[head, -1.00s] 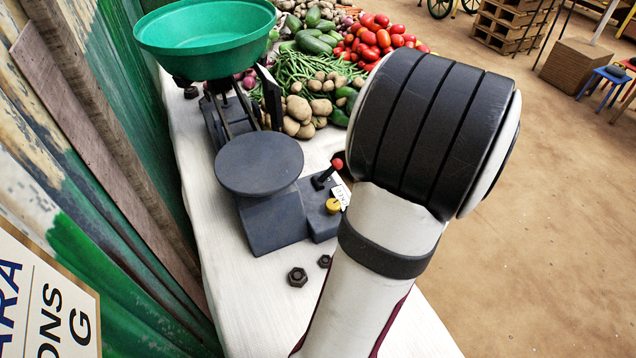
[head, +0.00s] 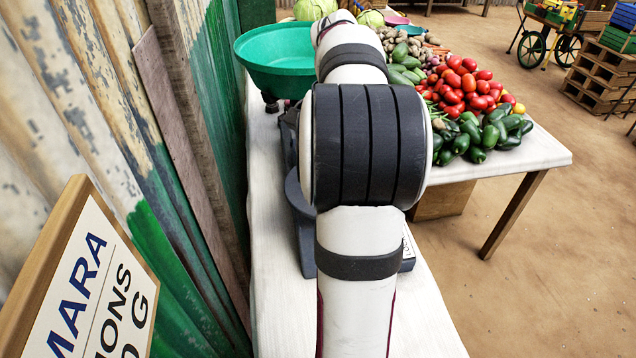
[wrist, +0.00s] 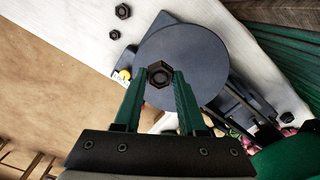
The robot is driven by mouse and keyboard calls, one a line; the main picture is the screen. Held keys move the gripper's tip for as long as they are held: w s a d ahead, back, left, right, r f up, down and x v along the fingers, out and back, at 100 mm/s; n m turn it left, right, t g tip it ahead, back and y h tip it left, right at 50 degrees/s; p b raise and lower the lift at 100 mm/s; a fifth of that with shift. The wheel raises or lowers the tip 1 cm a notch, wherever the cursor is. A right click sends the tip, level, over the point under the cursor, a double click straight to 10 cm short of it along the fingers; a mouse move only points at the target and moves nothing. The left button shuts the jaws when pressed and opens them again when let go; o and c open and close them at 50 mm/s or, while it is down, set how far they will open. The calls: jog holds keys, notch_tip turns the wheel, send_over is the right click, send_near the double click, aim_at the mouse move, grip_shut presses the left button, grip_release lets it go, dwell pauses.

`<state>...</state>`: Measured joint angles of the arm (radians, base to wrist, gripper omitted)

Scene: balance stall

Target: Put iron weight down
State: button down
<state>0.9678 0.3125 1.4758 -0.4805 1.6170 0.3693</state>
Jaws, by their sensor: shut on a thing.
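My gripper (wrist: 159,78) shows in the wrist view with its two green fingers shut on a dark hexagonal iron weight (wrist: 160,73). The weight lies over the edge of the scale's round dark plate (wrist: 190,55); I cannot tell whether it touches the plate or hangs above it. In the head view my arm hides the gripper, the weight and most of the plate. A small part of the plate (head: 294,196) shows left of the arm.
Two loose dark hexagonal weights (wrist: 123,11) (wrist: 115,34) lie on the white table beside the scale. The scale's green pan (head: 268,66) is at the far end. Tomatoes (head: 462,83) and other vegetables are heaped beyond. A sign board (head: 95,285) stands at the left by the wall.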

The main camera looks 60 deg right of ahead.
jog(key=w, duration=0.1)
jog(key=w+f, duration=0.2)
jog(key=shift+a, duration=0.25)
jog(key=f, duration=0.4)
jog(key=shift+w+f, duration=0.1)
jog(key=shift+w, duration=0.15)
jog(key=shift+f, duration=0.1)
jog(key=shift+c, duration=2.4)
grip_release()
